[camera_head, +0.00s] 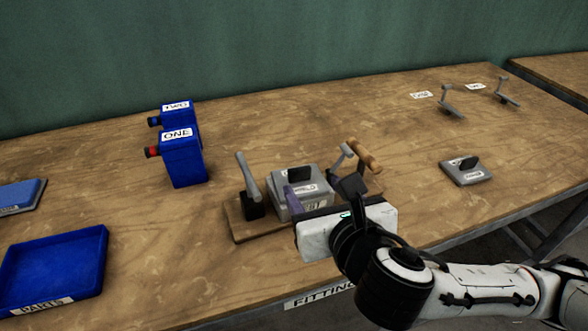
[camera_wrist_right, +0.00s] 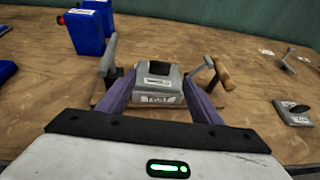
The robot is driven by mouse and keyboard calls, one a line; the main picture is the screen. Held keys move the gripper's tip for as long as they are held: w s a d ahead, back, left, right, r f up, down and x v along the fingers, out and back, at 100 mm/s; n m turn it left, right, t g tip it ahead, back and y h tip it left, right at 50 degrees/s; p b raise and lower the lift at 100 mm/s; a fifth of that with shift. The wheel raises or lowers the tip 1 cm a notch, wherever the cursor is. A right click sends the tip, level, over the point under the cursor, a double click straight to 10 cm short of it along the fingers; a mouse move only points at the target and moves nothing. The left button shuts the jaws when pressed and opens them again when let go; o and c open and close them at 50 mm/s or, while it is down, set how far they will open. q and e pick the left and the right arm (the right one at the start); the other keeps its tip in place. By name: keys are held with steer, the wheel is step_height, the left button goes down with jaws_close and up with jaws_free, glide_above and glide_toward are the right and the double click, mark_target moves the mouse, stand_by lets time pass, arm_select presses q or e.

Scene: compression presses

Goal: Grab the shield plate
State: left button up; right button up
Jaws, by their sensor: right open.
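A grey plate with a black upright grip (camera_head: 299,174) sits on top of a grey block in a wooden-based fixture; its label is too small to read. It also shows in the right wrist view (camera_wrist_right: 158,74). A second grey plate with a black grip (camera_head: 466,171) lies alone on the table to the right, label unreadable; I cannot tell which is the shield plate. My right gripper (camera_head: 322,190) is open, its purple fingers apart at the near side of the fixture's plate, with nothing visibly held. My left gripper is not in view.
The fixture's wooden base (camera_head: 240,226) carries a grey lever (camera_head: 248,178) on the left and a wooden-handled lever (camera_head: 364,157) on the right. Blue containers (camera_head: 184,160) stand behind left. A blue parts tray (camera_head: 92,249) is front left. Small levers (camera_head: 450,103) stand back right.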

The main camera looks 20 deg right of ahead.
mark_target(300, 170)
steer(key=x, duration=0.7)
steer(key=shift+w+f, duration=0.1)
steer(key=shift+w, duration=0.3)
steer(key=shift+w+f, duration=0.1)
steer(key=shift+w, duration=0.15)
steer(key=shift+c, duration=0.7)
steer(key=c, duration=1.1)
steer(key=shift+c, duration=0.8)
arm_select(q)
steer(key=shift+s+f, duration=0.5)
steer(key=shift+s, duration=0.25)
